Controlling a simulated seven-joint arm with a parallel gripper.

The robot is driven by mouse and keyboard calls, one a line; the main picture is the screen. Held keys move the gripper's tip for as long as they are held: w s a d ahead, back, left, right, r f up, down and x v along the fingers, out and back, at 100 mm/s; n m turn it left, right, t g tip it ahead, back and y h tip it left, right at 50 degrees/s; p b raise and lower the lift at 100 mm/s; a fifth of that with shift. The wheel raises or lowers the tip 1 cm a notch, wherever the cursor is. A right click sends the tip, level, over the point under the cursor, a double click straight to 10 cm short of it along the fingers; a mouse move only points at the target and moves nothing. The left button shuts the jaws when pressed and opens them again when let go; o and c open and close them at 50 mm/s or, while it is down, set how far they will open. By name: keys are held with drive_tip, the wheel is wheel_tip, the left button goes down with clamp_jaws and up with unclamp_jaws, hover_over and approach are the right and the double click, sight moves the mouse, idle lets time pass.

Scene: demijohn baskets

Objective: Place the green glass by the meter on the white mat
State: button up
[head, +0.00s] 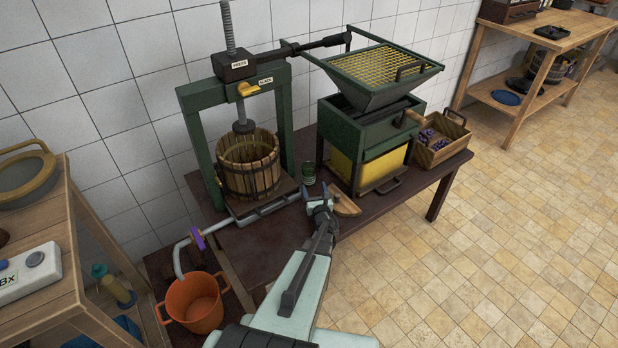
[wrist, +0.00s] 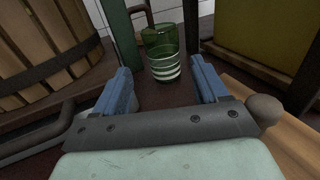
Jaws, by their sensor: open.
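The green glass (wrist: 162,52), with white bands around its lower part, stands upright on the dark table in the wrist view. In the head view the glass (head: 308,174) shows between the press and the crusher. My gripper (wrist: 162,82) is open, with its two blue fingers pointing toward the glass, one to each side; the glass is just beyond the fingertips. In the head view my gripper (head: 317,192) is low over the table, in front of the glass. The meter (head: 30,272), marked Bx, lies on the wooden stand at the left. I cannot make out a white mat.
The press with its slatted basket (head: 248,165) stands left of the glass. The green crusher (head: 370,135) over a yellow panel stands right. A wooden piece (head: 345,205) lies right of my gripper. An orange bucket (head: 194,303) is below the spout.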

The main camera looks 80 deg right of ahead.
sight(308, 166)
drive_tip(key=shift+x, duration=6.75)
drive_tip(key=shift+s, duration=0.1)
drive_tip(key=c, duration=0.9)
drive_tip(key=shift+a+r, duration=0.25)
drive_tip(key=shift+r, duration=0.2)
drive_tip(key=shift+c, duration=0.2)
wheel_tip(308, 166, up, 6)
drive_tip(key=s+a, duration=0.2)
drive_tip(key=a, duration=1.7)
drive_tip(key=shift+a, duration=0.2)
